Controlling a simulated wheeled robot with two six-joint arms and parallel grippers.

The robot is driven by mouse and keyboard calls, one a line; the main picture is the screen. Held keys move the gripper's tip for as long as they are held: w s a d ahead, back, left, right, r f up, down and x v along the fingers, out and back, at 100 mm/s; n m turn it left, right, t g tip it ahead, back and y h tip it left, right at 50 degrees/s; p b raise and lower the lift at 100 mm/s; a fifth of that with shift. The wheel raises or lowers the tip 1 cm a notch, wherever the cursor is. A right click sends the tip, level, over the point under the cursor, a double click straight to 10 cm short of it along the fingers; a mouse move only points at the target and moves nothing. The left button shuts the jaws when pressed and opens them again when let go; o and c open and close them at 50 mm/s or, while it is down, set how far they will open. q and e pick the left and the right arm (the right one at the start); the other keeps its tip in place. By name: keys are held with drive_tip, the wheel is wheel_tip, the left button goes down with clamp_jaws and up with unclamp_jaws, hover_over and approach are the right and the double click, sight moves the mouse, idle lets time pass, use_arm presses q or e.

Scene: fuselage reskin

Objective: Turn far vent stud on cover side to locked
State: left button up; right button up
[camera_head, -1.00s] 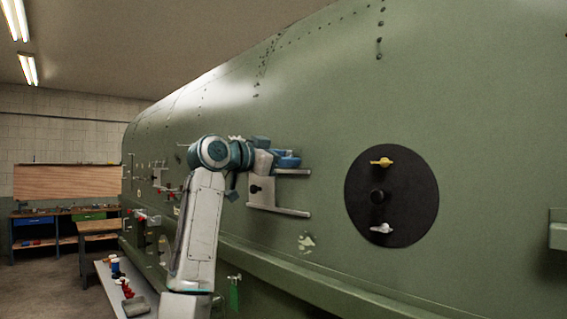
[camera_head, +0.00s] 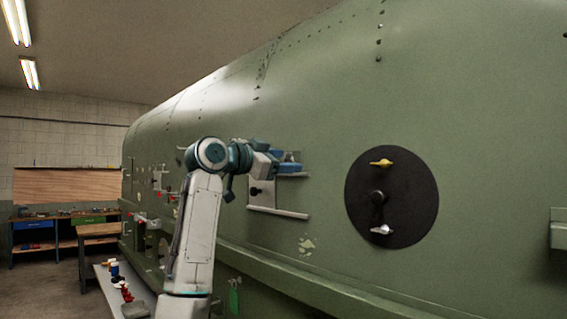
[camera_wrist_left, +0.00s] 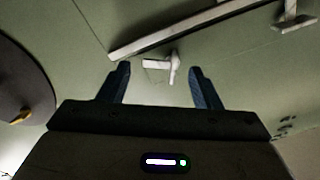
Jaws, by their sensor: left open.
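My left gripper (camera_head: 290,162) is at the green fuselage side, by the upper rail of a pale bracket plate (camera_head: 262,194). In the left wrist view its two dark blue fingers (camera_wrist_left: 160,85) are apart. A small pale T-shaped stud (camera_wrist_left: 168,66) shows in the gap between the fingertips, with clear space on both sides. Its handle points left, with a short crosspiece at its right end. I cannot tell how near the tips are to the skin. In the head view the gripper hides this stud. My right gripper is out of view.
A pale rail (camera_wrist_left: 180,32) runs just beyond the stud. A black round panel (camera_head: 412,190) to the right carries a yellow wing stud (camera_head: 382,162), a black knob and a white wing stud (camera_head: 381,230). A shelf with small items (camera_head: 112,285) stands lower left.

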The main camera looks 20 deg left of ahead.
use_arm(q)
drive_tip(key=b+v, duration=0.5)
drive_tip(key=v, duration=0.5)
drive_tip(key=shift+s+a, duration=0.1)
drive_tip(key=shift+s, duration=0.05)
drive_tip(key=shift+c, duration=0.4)
